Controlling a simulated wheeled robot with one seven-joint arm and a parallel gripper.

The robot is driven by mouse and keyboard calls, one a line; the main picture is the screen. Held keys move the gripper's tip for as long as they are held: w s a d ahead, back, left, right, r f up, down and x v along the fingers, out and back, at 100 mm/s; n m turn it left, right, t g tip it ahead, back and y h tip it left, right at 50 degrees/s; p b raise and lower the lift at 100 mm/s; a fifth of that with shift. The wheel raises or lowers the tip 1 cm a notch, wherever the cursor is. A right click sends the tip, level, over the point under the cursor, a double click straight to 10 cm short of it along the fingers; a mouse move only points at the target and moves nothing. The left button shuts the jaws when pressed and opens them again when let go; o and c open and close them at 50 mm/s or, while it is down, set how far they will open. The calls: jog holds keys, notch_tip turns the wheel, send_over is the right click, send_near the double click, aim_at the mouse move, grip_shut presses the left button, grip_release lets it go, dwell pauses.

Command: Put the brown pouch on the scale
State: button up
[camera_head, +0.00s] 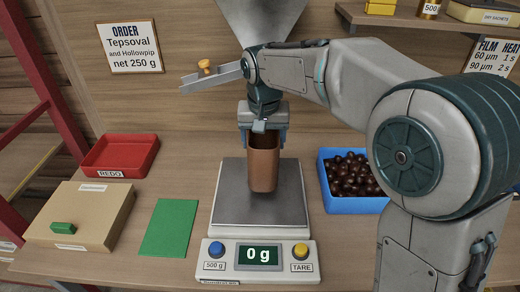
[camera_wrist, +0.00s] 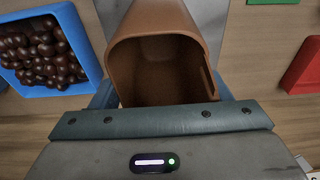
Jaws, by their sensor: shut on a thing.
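The brown pouch (camera_head: 264,168) is an upright, open-topped container. My gripper (camera_head: 263,135) is shut on its upper part, in the head view. The pouch is over the plate of the scale (camera_head: 228,196); I cannot tell whether its base touches the plate. The scale's display (camera_head: 258,256) reads 0 g. In the wrist view the pouch (camera_wrist: 168,22) shows its open mouth, and the inside looks empty. My fingertips are largely hidden there behind the gripper body and the pouch.
A blue crate (camera_head: 357,206) of chestnuts stands right of the scale. A green mat (camera_head: 170,228), a cardboard box (camera_head: 85,212) with a green block (camera_head: 63,228), and a red REDO tray (camera_head: 122,153) are on the left. A metal funnel (camera_head: 262,18) hangs above.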

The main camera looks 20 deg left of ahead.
jog(key=shift+w+a+f, duration=0.1)
jog(key=shift+a+f, duration=0.15)
jog(key=shift+f, duration=0.9)
jog(key=shift+w+a+f, duration=0.1)
jog(key=shift+a+f, duration=0.15)
jog(key=shift+f, duration=0.9)
jog(key=shift+f, duration=0.2)
jog(key=o, duration=1.2)
jog(key=shift+r, duration=0.1)
